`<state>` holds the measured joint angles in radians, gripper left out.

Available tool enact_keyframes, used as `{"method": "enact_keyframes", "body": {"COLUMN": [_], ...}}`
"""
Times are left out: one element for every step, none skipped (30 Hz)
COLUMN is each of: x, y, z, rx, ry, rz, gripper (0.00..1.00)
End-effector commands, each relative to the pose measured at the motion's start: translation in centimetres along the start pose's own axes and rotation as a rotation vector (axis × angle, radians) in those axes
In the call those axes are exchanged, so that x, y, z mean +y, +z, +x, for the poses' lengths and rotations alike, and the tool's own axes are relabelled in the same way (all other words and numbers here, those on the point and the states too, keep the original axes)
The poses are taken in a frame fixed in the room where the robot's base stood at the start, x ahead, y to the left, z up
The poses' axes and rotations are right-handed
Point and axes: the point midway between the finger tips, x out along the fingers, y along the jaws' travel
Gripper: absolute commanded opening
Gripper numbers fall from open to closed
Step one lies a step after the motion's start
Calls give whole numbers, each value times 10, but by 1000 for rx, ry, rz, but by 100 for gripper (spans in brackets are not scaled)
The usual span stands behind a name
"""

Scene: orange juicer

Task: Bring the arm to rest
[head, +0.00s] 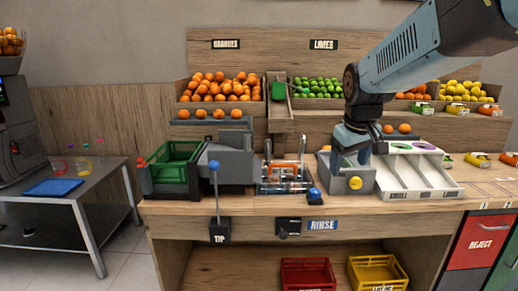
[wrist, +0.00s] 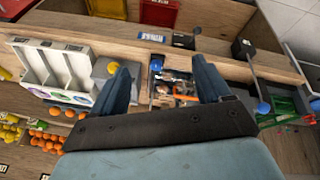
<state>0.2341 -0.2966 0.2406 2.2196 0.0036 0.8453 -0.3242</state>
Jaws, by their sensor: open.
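My gripper (head: 350,157) hangs from my arm over the counter, above the grey box with the yellow button (head: 355,183). In the wrist view my gripper (wrist: 164,85) is open, its two blue fingers spread apart with nothing between them up close. The rinse basin (wrist: 176,90), with metal parts and an orange item, shows beyond the fingers at a distance. In the head view the rinse basin (head: 284,178) stands left of my gripper. My arm reaches in from the upper right.
A green crate (head: 176,165) and a blue-knobbed tip lever (head: 216,195) stand at the left. A white divided tray (head: 415,168) lies right of the grey box. Fruit bins line the back shelf. Red (head: 307,274) and yellow (head: 377,271) crates sit below the counter.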

Motion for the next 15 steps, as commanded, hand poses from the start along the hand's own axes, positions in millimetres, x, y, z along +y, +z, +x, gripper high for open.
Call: {"method": "enact_keyframes", "body": {"x": [-4,-7,-9,-11,-13,-16,-18,-19,-22,-24,-25,-28,-29,-31,-33], "y": [12,20,30,37,44,54,62,69,79,87,95,104,111,118,126], "z": [-9,-14,-19,-23,-27,-31,-35,-38,-41,-44,-46,-49,-50,-52,-53], "rx": [12,17,25,30,36,45,52,59,68,75,82,91,96,102,109], "ry": [7,10,13,14,15,15,15,14,12,9,6,2,-2,-6,-12], "rz": [23,37,60,76,93,115,131,148,170,187,204,225,240,256,273], "gripper": [77,77,77,77,77,77,77,77,77,77,77,77,77,77,77]}}
